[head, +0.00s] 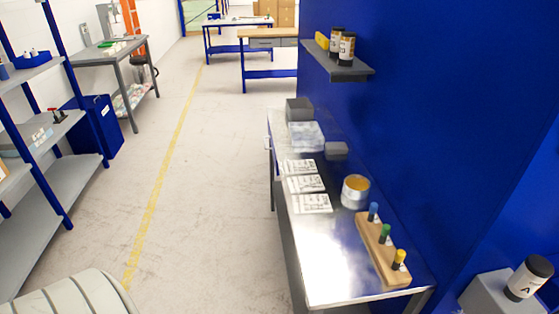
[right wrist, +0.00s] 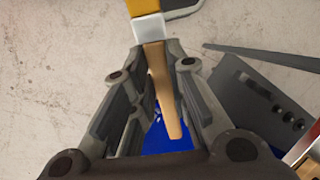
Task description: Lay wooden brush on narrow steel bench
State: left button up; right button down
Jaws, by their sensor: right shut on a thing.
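The narrow steel bench (head: 345,262) runs along the blue wall in the head view, with a bare, shiny near-left part. The wooden brush (right wrist: 162,90) shows in the right wrist view, with a light wooden handle, a pale collar and a yellow end at the top edge. My right gripper (right wrist: 157,58) is shut on the brush, its fingers on either side of the handle just below the collar. The brush is not visible in the head view. My left gripper is in neither view.
On the bench are a wooden block with coloured pegs (head: 381,250), a round tin (head: 355,191), several printed cards (head: 306,184), a clear box (head: 306,136) and grey blocks. A wall shelf (head: 345,72) juts above. A shelving rack (head: 60,160) stands left; floor between is clear.

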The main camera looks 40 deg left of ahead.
aim_at(323, 167)
jog(key=j+u, duration=0.25)
jog(key=j, duration=1.6)
